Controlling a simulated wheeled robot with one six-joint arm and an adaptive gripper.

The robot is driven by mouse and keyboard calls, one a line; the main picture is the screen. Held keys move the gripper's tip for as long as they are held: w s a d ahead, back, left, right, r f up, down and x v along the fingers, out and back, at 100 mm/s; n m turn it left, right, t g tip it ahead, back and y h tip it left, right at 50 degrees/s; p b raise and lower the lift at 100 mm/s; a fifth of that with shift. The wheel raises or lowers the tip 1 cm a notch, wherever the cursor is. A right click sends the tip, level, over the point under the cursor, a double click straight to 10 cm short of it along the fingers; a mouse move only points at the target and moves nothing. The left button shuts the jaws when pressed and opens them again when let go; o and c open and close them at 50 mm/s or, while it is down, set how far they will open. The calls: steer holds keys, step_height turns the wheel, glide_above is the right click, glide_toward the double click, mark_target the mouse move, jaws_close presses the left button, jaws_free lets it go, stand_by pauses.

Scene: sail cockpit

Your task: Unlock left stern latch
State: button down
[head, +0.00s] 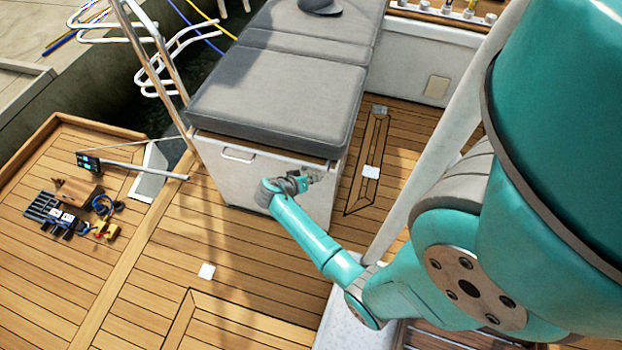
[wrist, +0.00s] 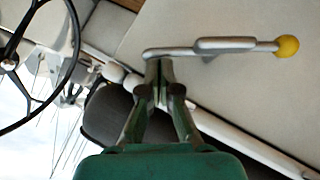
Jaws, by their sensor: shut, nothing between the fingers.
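In the wrist view a metal latch lever (wrist: 225,45) with a yellow knob (wrist: 287,46) at its right end lies across a pale panel (wrist: 240,95). My gripper (wrist: 160,66) is shut and empty. Its fingertips are at the left end of the lever, away from the knob; I cannot tell whether they touch it. In the head view my gripper (head: 314,175) is at the end face of a white locker (head: 228,178).
A grey cushion (head: 270,95) tops the locker. Tools and a wooden block (head: 76,190) lie on the deck at left. A white post (head: 440,150) stands near my arm. The wrist view shows a black wheel rim (wrist: 74,55) at left.

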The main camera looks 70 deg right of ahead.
steer(key=shift+s, duration=0.1)
steer(key=shift+s+f, duration=0.1)
steer(key=shift+f, duration=0.05)
steer(key=shift+s+f+m+t, duration=0.15)
steer(key=shift+s+m+t, duration=0.15)
steer(key=shift+t, duration=0.2)
steer(key=f+t, duration=0.1)
steer(key=s+f+m+t, duration=0.1)
steer(key=shift+s+d+m+t+y, duration=0.1)
steer(key=shift+s+m+t+y, duration=0.2)
steer(key=shift+t, duration=0.1)
steer(key=shift+f, duration=0.15)
stand_by(0.3)
stand_by(0.4)
